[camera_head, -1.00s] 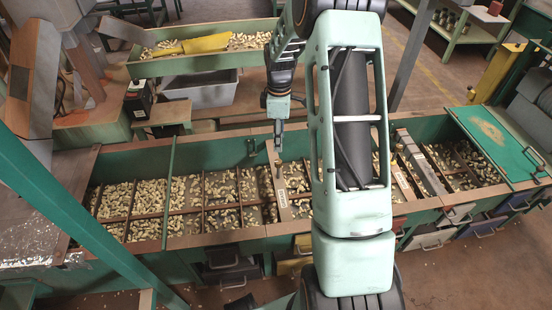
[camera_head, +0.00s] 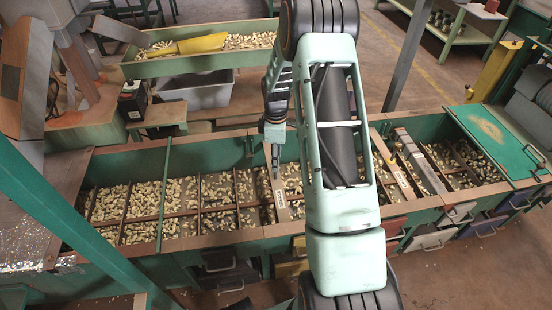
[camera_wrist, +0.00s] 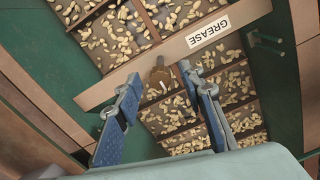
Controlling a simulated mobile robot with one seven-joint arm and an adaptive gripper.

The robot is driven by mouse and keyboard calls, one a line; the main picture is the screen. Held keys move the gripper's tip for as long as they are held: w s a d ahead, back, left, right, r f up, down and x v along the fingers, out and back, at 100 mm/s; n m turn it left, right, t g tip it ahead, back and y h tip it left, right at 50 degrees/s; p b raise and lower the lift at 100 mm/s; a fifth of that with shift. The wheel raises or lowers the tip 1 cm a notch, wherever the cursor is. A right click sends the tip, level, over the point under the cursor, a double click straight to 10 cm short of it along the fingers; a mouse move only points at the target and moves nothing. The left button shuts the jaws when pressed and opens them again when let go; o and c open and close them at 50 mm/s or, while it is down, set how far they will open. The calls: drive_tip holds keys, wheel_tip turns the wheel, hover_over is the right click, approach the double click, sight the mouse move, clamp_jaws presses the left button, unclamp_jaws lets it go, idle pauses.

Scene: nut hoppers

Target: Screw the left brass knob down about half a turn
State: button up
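In the head view my gripper (camera_head: 275,160) points down over the long green hopper (camera_head: 205,243), at the far end of the labelled crossbar (camera_head: 281,198). The knob cannot be made out there.
Nuts lie in the hopper's divided compartments below. A green handle (camera_wrist: 266,40) sticks out from the hopper wall, right of the crossbar. Other crossbars (camera_head: 410,181) stand to the right. A second nut trough (camera_head: 205,62) with a yellow scoop (camera_head: 203,43) is behind.

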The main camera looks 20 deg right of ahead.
clamp_jaws()
drive_tip(key=shift+m, duration=0.3)
